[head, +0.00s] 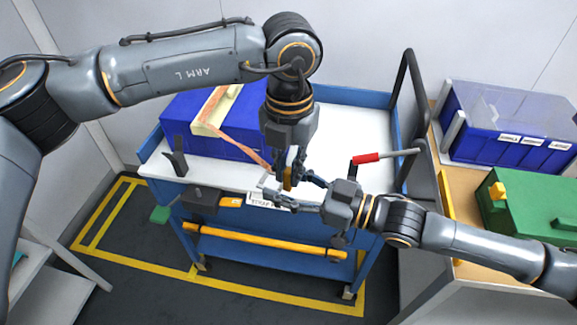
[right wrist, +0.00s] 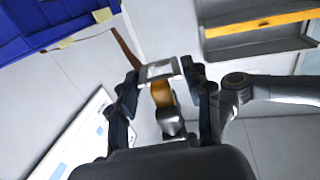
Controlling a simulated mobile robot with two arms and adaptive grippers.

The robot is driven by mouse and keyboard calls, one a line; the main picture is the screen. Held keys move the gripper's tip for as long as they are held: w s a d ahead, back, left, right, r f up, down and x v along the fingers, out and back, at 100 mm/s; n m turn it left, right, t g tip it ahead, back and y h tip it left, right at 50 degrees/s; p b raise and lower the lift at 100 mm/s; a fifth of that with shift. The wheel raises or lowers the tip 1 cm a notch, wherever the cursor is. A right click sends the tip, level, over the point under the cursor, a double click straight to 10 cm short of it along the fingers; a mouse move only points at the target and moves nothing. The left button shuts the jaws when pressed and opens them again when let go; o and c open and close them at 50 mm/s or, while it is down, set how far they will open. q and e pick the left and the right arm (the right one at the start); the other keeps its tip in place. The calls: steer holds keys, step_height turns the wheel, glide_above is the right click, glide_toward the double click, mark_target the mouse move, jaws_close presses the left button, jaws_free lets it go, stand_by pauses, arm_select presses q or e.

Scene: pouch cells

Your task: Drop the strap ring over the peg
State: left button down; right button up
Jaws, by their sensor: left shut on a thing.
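The strap (head: 243,145) is a flat orange-brown band that runs from the blue box (head: 225,112) down to my left gripper (head: 288,184). My left gripper points down above the cart's front edge and is shut on the strap's end piece. In the right wrist view the strap (right wrist: 126,48) leads to the silver strap ring (right wrist: 158,70), with an orange part (right wrist: 161,94) below it. My right gripper (head: 292,196) reaches in from the right. Its fingers are spread on either side of the orange part in the wrist view. I cannot make out the peg; the grippers crowd that spot.
A white label (head: 268,201) is partly hidden on the front of the blue cart (head: 262,247). A black bracket (head: 176,158) stands at its left corner. A red-handled lever (head: 367,158) is at the right. The white cart top (head: 335,125) has free room behind the grippers.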

steer(key=shift+o, duration=1.2)
